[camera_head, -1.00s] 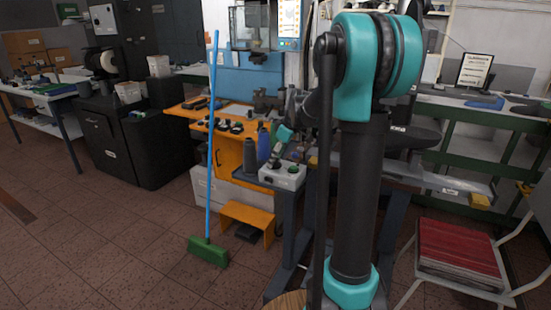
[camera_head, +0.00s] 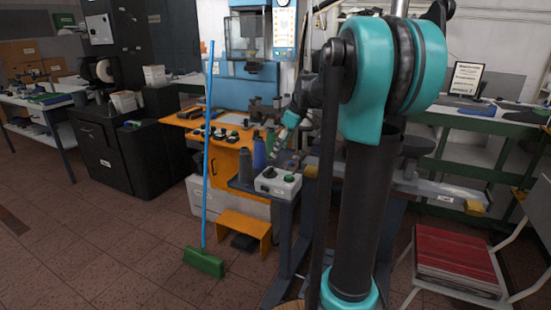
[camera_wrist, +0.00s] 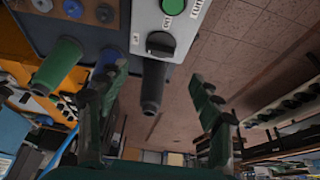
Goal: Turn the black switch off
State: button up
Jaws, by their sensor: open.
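The black switch is a rotary knob (camera_wrist: 160,44) on a pale control box (camera_wrist: 182,48). It shows near the top of the wrist view, with small labels around it; I cannot read its setting. A green button (camera_wrist: 173,6) is beside it. In the head view the box (camera_head: 277,184) stands on a dark stand, with the black knob (camera_head: 269,172) on its left part. My gripper (camera_wrist: 157,76) is open and empty, its fingers apart on both sides of the wrist view. It is clear of the switch. In the head view its fingers are small and partly hidden.
The grey bottle (camera_wrist: 152,88) shows between my fingers in the wrist view. A green broom (camera_head: 204,262) and an orange stool (camera_head: 243,228) are left of the stand.

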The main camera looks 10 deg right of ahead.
jog(key=shift+v, duration=1.2)
jog(key=s+a+f+m+h, duration=0.1)
jog(key=s+f+m, duration=0.5)
jog(key=s+f, duration=0.7)
jog(key=shift+s+f+t+h, duration=0.35)
jog(key=shift+s+h, duration=0.25)
jog(key=shift+s, duration=0.3)
jog(key=s+f+m, duration=0.1)
jog(key=s+f, duration=0.2)
jog(key=s, duration=0.1)
jog(key=s+f+m+h, duration=0.1)
jog(key=s+f+m, duration=0.1)
jog(key=s+f, duration=0.1)
jog(key=s+d+f+m+t, duration=0.1)
jog(key=s+f+m, duration=0.1)
jog(key=s+f, duration=0.2)
jog(key=shift+s+h, duration=0.3)
jog(key=shift+s, duration=0.7)
jog(key=shift+c, duration=0.5)
